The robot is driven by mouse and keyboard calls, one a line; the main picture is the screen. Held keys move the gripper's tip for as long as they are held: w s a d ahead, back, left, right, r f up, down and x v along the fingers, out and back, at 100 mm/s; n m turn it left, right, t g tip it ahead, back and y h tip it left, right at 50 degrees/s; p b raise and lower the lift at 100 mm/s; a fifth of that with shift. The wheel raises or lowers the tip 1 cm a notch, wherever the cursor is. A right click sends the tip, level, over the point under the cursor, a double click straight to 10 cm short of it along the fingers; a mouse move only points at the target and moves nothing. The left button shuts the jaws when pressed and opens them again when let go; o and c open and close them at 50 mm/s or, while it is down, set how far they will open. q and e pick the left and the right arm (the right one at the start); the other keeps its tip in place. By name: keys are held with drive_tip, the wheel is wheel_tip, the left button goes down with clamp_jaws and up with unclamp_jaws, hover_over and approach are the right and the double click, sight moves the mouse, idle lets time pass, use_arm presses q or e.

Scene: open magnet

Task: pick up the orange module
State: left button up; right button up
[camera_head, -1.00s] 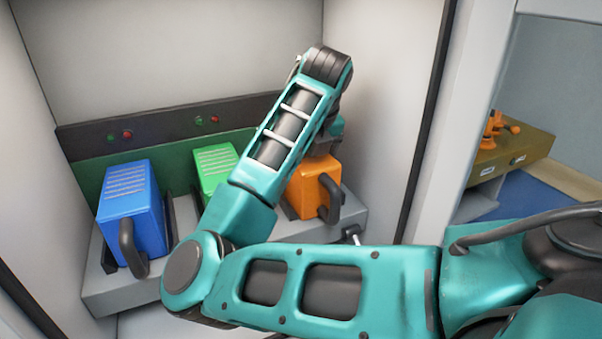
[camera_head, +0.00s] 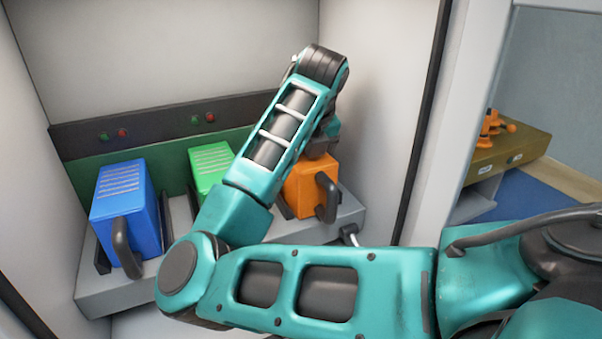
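The orange module (camera_head: 304,190) sits upright on the grey shelf at the right end of a row, with a dark curved handle (camera_head: 327,198) on its front. My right arm comes in from the right and bends up in front of the row. Its wrist end hangs just above the orange module, and my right gripper (camera_head: 322,146) is mostly hidden there behind the arm. I cannot tell whether its fingers are open or touch the module. The arm also covers the module's upper left part. My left gripper is out of view.
A blue module (camera_head: 126,205) and a green module (camera_head: 211,168) stand to the left on the same grey shelf (camera_head: 110,292). Light cabinet walls close in on both sides. Outside at right is a brown-topped bench (camera_head: 520,143) with orange parts.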

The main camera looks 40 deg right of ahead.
drive_tip(key=c, duration=1.2)
drive_tip(key=shift+c, duration=0.2)
drive_tip(key=shift+r, duration=0.1)
